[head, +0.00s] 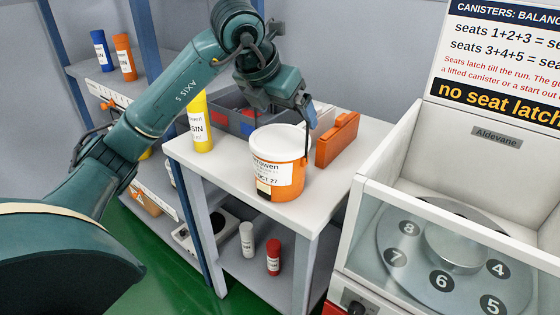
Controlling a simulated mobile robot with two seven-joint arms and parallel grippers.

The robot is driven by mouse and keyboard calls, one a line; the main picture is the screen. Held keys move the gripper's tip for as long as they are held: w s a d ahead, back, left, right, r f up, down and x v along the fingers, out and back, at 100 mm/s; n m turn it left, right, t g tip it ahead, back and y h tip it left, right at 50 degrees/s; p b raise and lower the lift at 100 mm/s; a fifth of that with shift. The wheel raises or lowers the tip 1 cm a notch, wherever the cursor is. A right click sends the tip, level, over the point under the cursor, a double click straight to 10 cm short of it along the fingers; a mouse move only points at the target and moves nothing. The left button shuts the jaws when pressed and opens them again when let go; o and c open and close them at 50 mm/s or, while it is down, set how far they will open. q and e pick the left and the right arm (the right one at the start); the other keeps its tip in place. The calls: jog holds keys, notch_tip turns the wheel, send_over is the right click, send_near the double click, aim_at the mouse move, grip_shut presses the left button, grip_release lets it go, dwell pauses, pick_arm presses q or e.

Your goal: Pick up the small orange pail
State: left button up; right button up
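The small orange pail (289,182) has a white lid and a white label. It stands upright near the front edge of the white table, in the middle of the head view. My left gripper (308,138) reaches down over the pail's back right side. One dark finger shows close against the pail's right side. The other finger is not clearly seen, so I cannot tell whether the gripper is open or holds the pail. My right gripper is not in view.
An orange case (337,140) stands right of the pail. A yellow bottle (199,122) and a grey bin (232,122) are left and behind. A machine with a numbered round plate (455,262) stands at right. White and red canisters (273,257) sit on the shelf below.

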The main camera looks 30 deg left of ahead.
pick_arm(q)
jog(key=c, duration=1.6)
jog(key=shift+r, duration=0.1)
jog(key=shift+c, duration=0.6)
jog(key=shift+r, duration=0.1)
